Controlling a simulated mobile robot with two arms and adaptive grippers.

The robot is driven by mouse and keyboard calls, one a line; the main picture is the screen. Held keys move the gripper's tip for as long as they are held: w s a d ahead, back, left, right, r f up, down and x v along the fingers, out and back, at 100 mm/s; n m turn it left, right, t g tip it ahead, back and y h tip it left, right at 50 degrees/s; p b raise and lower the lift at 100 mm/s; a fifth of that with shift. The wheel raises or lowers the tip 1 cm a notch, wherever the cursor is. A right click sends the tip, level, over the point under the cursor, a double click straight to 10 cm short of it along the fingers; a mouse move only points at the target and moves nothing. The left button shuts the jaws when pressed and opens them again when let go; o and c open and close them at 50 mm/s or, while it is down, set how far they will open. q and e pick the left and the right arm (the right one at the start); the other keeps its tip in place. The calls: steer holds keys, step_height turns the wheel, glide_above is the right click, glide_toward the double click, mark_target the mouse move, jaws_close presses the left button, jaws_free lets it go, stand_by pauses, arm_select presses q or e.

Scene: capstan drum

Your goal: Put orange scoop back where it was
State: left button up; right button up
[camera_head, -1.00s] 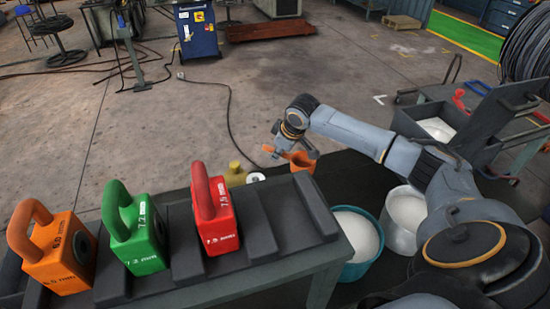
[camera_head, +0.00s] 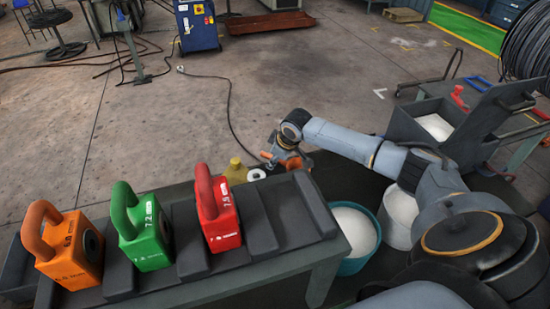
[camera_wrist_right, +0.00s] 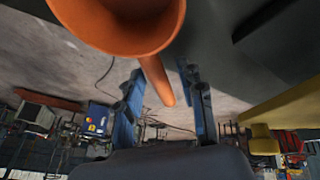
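The orange scoop (camera_head: 291,164) is beyond the rack, at the end of my right arm and partly covered by my right gripper (camera_head: 268,156). In the right wrist view the round orange cup (camera_wrist_right: 125,22) fills the top. Its handle (camera_wrist_right: 157,82) runs down between the two fingers of my right gripper (camera_wrist_right: 163,85). The fingers stand apart, with gaps visible on both sides of the handle. I cannot tell what the scoop rests on. My left gripper is not in view.
The dark rack (camera_head: 262,215) carries orange (camera_head: 75,252), green (camera_head: 143,235) and red (camera_head: 220,222) handled blocks. A yellow bottle (camera_head: 236,172) and a white roll (camera_head: 257,175) are near the scoop. A teal bucket (camera_head: 355,232) with white contents stands to the right.

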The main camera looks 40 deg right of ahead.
steer(key=b+v, duration=0.2)
steer(key=v, duration=1)
steer(key=shift+r, duration=0.15)
